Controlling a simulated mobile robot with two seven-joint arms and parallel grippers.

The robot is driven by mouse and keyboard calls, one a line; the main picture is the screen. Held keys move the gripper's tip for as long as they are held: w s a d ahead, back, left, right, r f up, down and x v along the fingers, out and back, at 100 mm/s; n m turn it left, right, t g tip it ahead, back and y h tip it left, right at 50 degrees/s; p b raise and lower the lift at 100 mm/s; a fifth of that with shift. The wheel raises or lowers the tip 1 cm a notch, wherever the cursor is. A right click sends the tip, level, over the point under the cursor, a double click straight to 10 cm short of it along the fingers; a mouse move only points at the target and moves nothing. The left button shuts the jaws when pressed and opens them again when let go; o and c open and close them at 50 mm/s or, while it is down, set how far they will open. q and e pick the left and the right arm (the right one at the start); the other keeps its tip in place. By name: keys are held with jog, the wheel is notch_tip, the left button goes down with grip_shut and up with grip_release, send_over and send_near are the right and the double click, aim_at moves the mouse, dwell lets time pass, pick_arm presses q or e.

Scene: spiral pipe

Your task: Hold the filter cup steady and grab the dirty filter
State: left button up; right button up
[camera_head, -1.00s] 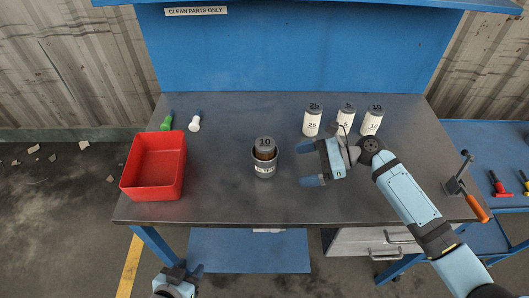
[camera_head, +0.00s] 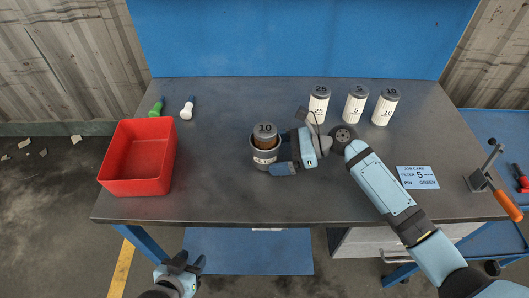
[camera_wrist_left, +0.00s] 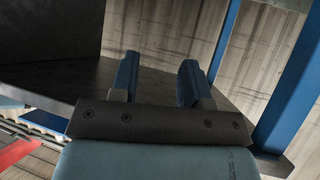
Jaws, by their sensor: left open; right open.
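The filter cup (camera_head: 265,159) is a dark grey cup with a pale label, standing upright on the table. The dirty filter (camera_head: 265,136), brownish with a grey top marked 10, sits upright in it and sticks out above the rim. My right gripper (camera_head: 281,152) is open at the cup's right side, its fingers reaching toward the cup. I cannot tell whether they touch it. My left gripper (camera_head: 186,263) is open and empty, below the table's front edge. Its two blue fingers also show in the left wrist view (camera_wrist_left: 158,80).
A red bin (camera_head: 138,158) stands at the left. A green item (camera_head: 157,106) and a white item (camera_head: 187,108) lie behind it. White filters marked 25 (camera_head: 319,104), 5 (camera_head: 355,105) and 10 (camera_head: 385,107) stand back right. A job card (camera_head: 417,177) lies near an orange-handled lever (camera_head: 505,203).

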jog(key=shift+x, duration=1.1)
jog(key=c, duration=0.7)
